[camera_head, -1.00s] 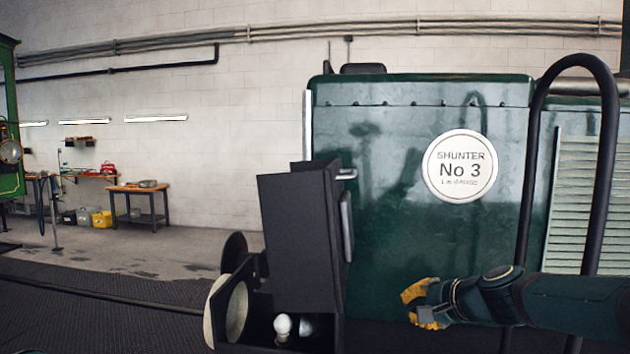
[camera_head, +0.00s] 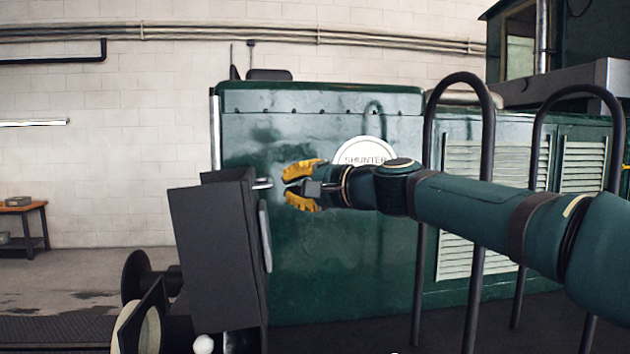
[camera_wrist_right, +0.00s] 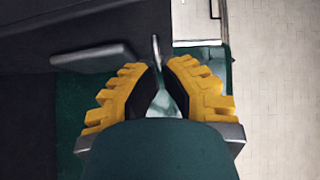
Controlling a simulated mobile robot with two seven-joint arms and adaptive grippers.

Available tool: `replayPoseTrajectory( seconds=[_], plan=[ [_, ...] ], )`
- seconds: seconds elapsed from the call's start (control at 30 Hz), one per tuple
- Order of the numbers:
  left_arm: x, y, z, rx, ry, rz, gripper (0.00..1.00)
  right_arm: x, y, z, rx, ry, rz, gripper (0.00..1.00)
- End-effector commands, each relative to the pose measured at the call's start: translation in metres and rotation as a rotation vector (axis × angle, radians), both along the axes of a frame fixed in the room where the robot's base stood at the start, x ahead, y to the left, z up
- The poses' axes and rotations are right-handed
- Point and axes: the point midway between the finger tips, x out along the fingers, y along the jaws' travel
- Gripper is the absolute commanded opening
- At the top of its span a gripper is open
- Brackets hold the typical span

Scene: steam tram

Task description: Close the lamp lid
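The lamp is a black box at the lower left of the head view, with a round pale lens (camera_head: 128,330) on its left side and a white bulb (camera_head: 203,344) at the bottom edge. Its tall black lid (camera_head: 215,255) stands raised. A small metal handle (camera_head: 262,184) sticks out from the lid's upper right. My right gripper (camera_head: 285,186) is open, with yellow fingers just right of the handle. In the right wrist view the thin handle (camera_wrist_right: 156,48) shows between and just beyond the fingertips (camera_wrist_right: 160,66); I see no grip on it. My left gripper is not in view.
The green engine body (camera_head: 330,265) with a round white plate (camera_head: 365,151) stands close behind my right arm. Black curved handrails (camera_head: 474,230) rise near that arm. A grey oblong piece (camera_head: 265,236) sits on the lamp's right side. A wooden bench (camera_head: 22,207) is far left.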

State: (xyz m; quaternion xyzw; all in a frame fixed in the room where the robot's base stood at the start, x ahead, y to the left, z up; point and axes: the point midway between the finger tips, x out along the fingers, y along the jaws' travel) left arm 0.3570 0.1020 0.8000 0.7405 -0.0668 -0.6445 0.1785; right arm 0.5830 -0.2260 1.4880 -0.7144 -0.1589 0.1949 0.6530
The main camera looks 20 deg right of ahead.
Motion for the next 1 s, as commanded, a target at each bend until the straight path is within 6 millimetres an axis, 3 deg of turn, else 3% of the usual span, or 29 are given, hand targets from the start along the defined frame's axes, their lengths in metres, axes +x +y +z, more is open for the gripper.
replayPoseTrajectory(
  seconds=[0.1,0.4,1.0],
  plan=[
    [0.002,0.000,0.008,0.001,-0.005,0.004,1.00,0.021,0.011,-0.001,0.002,0.003,0.002,0.00],
    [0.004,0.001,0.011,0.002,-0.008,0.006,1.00,0.027,0.044,-0.005,-0.001,0.000,0.001,0.00],
    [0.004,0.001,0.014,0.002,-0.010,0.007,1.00,0.027,0.047,-0.005,-0.008,0.002,-0.001,0.00]
  ],
)
